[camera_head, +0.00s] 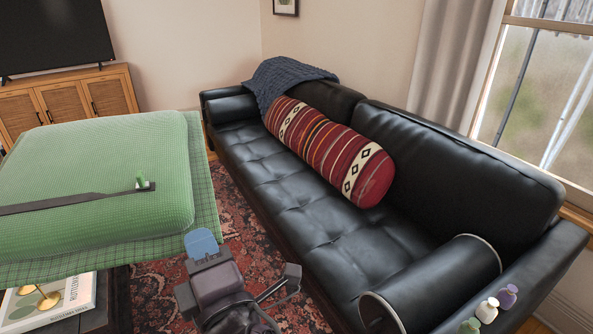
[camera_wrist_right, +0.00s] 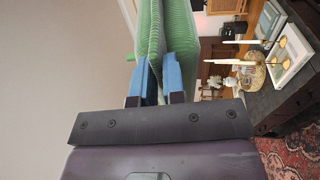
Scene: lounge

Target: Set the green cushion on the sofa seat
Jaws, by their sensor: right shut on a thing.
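The green cushion (camera_head: 90,185) is large in the left of the head view, held up in the air left of the sofa. It has a ribbed top, a checked lower layer and a dark strap with a small green tab across it. My right gripper (camera_head: 202,243) is at its near right corner; in the right wrist view its blue fingers (camera_wrist_right: 160,82) are shut on the cushion's edge (camera_wrist_right: 151,35). The black tufted sofa seat (camera_head: 290,195) lies right of the cushion, apart from it. My left gripper is not in view.
A striped red bolster (camera_head: 330,150) and a dark blue blanket (camera_head: 287,78) lie on the sofa. A black roll (camera_head: 440,285) is at the near end, with small bottles (camera_head: 487,310) beside it. A low table with a book (camera_head: 48,302) is under the cushion. The front seat is clear.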

